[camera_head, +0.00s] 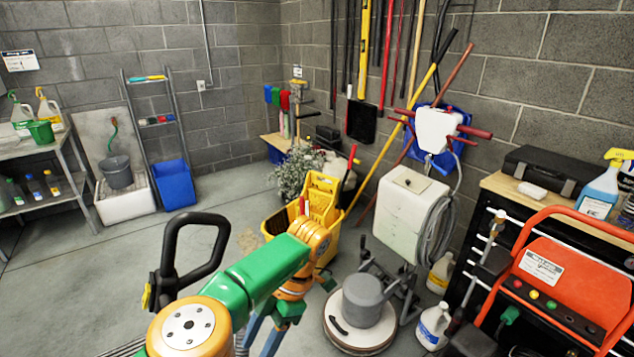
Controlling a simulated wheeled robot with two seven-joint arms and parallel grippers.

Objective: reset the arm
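One of my arms, green and orange, rises from the bottom of the head view, left of centre. Its green link reaches up and right to an orange joint, then the arm folds back down toward the bottom edge. Blue-grey parts show below the fold, partly hidden behind the green link. I cannot make out gripper fingertips on them. No second arm shows. The floor buffer (362,302) stands upright just right of the arm, with a grey motor over a round base and a white tank (400,205) behind.
A yellow mop bucket (325,195) stands behind the arm's raised joint. White jugs (433,325) stand beside the buffer. An orange machine (570,260) and a workbench (500,186) fill the right. A metal shelf (40,150) and blue bin (175,185) are at left.

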